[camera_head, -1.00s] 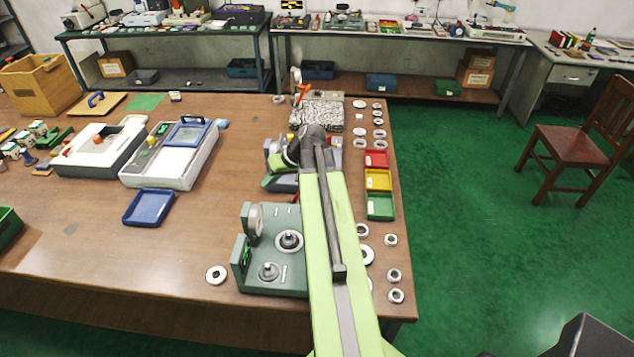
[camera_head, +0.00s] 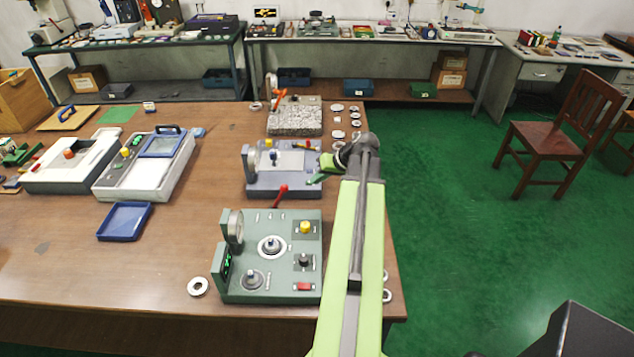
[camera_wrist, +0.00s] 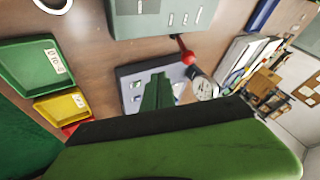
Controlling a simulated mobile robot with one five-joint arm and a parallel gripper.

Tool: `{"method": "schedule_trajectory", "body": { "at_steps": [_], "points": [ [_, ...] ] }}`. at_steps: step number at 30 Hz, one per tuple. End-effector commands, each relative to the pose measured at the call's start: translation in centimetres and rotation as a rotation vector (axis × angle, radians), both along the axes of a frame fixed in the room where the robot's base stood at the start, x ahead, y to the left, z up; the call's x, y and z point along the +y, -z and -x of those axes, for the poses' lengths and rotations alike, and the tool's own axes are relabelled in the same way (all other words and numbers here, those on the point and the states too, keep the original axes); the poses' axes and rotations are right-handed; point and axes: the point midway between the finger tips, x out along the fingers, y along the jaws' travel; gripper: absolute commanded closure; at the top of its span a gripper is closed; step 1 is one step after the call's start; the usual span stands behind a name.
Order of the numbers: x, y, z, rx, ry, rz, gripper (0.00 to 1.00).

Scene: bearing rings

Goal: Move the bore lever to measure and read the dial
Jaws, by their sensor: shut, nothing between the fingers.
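The green gauge station (camera_head: 290,291) stands near the table's front right, with a round dial (camera_head: 235,228) upright at its left side; the dial's reading is too small to tell. A red-knobbed lever (camera_head: 281,190) rises at the station's back edge, and its red knob shows in the wrist view (camera_wrist: 187,57). My gripper (camera_head: 318,179) is shut and empty, right of the lever and apart from it, near the right end of the blue-grey station (camera_head: 262,187). In the wrist view, my closed green fingers (camera_wrist: 157,92) overlie that station.
Green (camera_wrist: 35,62) and yellow (camera_wrist: 62,105) trays lie at left in the wrist view; my arm hides them in the head view. A loose ring (camera_head: 198,286) lies left of the green station. A blue tray (camera_head: 124,222) lies farther left. Bare table lies between.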

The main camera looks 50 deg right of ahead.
Motion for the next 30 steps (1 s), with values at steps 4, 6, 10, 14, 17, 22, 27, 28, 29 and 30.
{"method": "schedule_trajectory", "body": {
  "at_steps": [4, 6, 10, 14, 17, 22, 27, 28, 29, 30],
  "points": [
    [0.3, 3.7, -2.2, 0.001, -0.004, 0.0, 1.0],
    [0.4, 4.9, -3.1, 0.0, -0.002, 0.0, 1.0],
    [1.5, 5.0, -4.7, 0.0, -0.004, 0.0, 1.0],
    [2.8, 4.7, -5.9, 0.0, -0.002, 0.0, 1.0],
    [3.4, 4.6, -6.5, 0.0, -0.002, 0.0, 1.0],
    [3.6, 4.6, -6.7, 0.0, -0.002, 0.0, 1.0],
    [3.6, 4.6, -6.7, 0.0, -0.002, 0.0, 1.0],
    [2.5, 4.6, -6.7, -0.001, 0.002, -0.001, 1.0],
    [2.9, 4.6, -6.7, 0.0, 0.001, -0.001, 1.0],
    [3.1, 4.6, -6.6, 0.002, 0.0, 0.001, 1.0]
  ]
}}
